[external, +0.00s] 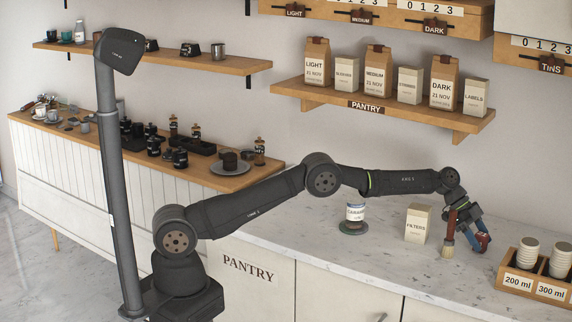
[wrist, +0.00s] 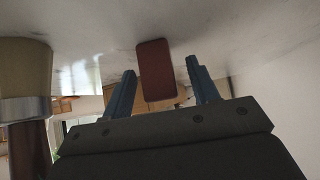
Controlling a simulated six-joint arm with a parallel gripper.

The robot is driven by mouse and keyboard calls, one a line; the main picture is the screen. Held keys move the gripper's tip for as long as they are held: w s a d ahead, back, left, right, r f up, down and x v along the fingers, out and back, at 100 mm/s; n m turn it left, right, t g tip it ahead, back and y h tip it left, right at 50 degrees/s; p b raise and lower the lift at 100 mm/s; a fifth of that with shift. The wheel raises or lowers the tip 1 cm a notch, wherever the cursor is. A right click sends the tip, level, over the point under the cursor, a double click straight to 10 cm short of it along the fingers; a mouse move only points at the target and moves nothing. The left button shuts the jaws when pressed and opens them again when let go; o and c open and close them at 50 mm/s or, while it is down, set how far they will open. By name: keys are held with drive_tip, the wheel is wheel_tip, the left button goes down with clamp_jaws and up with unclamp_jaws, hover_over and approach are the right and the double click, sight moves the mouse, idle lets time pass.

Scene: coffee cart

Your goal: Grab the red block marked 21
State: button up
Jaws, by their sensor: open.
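The red block (external: 483,240) is at the right of the counter in the external view, partly covered by my gripper (external: 479,239). In the wrist view the red block (wrist: 156,72) shows as a reddish upright face between the two blue fingers of my gripper (wrist: 160,67). The fingers are apart, with a visible gap on each side of the block. The left finger looks closer to it than the right one. I cannot read a number on the block.
A brush with a reddish handle (external: 449,235) stands just left of my gripper; it also shows in the wrist view (wrist: 24,75). A filters box (external: 417,224) and a labelled can (external: 355,212) are further left. A wooden cup holder (external: 520,282) is close on the right.

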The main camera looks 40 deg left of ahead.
sight(478, 232)
drive_tip(key=shift+d+f, duration=0.25)
drive_tip(key=c, duration=1.1)
drive_tip(key=shift+o, duration=0.2)
drive_tip(key=shift+r, duration=0.1)
wheel_tip(478, 232, up, 7)
drive_tip(key=shift+r, duration=0.1)
drive_tip(key=shift+w+a, duration=0.15)
drive_tip(key=shift+a, duration=0.55)
drive_tip(key=w+a, duration=0.2)
drive_tip(key=a, duration=1.3)
drive_tip(key=w+a, duration=0.3)
drive_tip(key=a, duration=1.2)
drive_tip(key=shift+f, duration=0.2)
